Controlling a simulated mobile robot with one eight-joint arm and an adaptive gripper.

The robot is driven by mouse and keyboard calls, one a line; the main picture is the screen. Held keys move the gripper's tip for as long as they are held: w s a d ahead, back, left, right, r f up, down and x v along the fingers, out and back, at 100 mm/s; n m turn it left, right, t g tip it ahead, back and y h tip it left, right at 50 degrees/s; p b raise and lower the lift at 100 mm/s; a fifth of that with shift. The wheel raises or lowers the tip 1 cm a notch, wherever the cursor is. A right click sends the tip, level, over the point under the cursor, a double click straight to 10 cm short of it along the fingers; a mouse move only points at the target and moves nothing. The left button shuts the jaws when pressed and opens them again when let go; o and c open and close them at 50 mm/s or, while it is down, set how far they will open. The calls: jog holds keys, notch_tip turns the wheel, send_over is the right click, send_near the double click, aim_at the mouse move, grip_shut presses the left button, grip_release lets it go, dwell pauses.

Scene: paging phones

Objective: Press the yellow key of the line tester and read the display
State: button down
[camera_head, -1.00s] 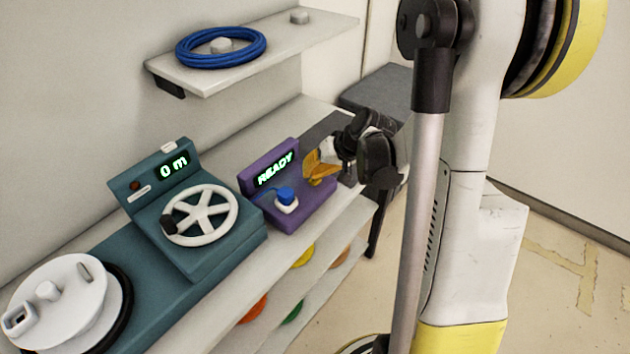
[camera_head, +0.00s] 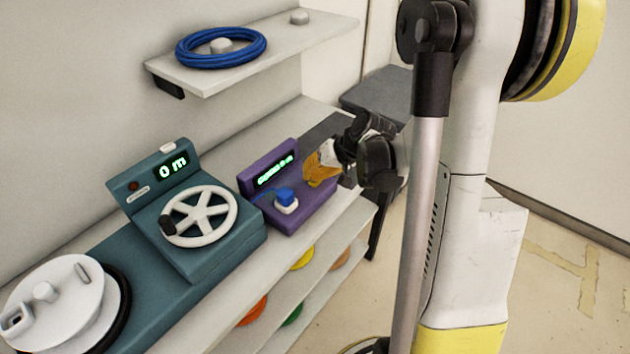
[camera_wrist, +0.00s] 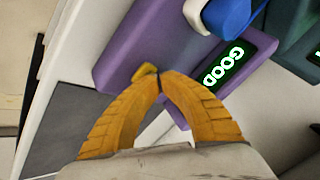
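The line tester (camera_head: 303,209) is a purple box on the bench. Its display (camera_head: 275,173) is lit green, too small to read in the head view. In the wrist view the display (camera_wrist: 228,69) shows "GOOD". My gripper (camera_head: 310,178), with orange fingers, is over the tester's right part. In the wrist view my gripper (camera_wrist: 158,76) has its fingertips together with nothing between them. The yellow key (camera_wrist: 145,69) shows right at the fingertips, partly hidden by them. I cannot tell whether it is pressed down. A blue-and-white plug (camera_head: 286,201) sits in the tester.
A teal machine (camera_head: 190,265) with a white handwheel (camera_head: 200,215) and a "0 m" display stands left of the tester. A white reel (camera_head: 60,295) is at the lower left. A shelf (camera_head: 290,42) with a blue cable coil (camera_head: 221,47) hangs above.

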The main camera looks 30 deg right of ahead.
aim_at(311, 181)
dwell(0.4)
jog(key=shift+r+p, duration=0.6)
jog(key=shift+r, duration=0.25)
notch_tip(311, 181, up, 5)
jog(key=p, duration=0.4)
jog(key=shift+a, duration=0.1)
dwell(0.6)
jog(key=s+a+r+n+h, duration=0.1)
jog(key=s+a+r+n, duration=0.1)
jog(key=s+a+r, duration=0.4)
jog(key=s+a+r+n+h, duration=0.1)
jog(key=s+a+r+h, duration=0.1)
jog(key=s+a+r, duration=0.3)
jog(key=s+a, duration=0.3)
jog(key=s, duration=0.4)
jog(key=shift+s+a+r+n+t, duration=0.3)
jog(key=shift+s+r+n, duration=0.05)
jog(key=shift+r+n, duration=0.05)
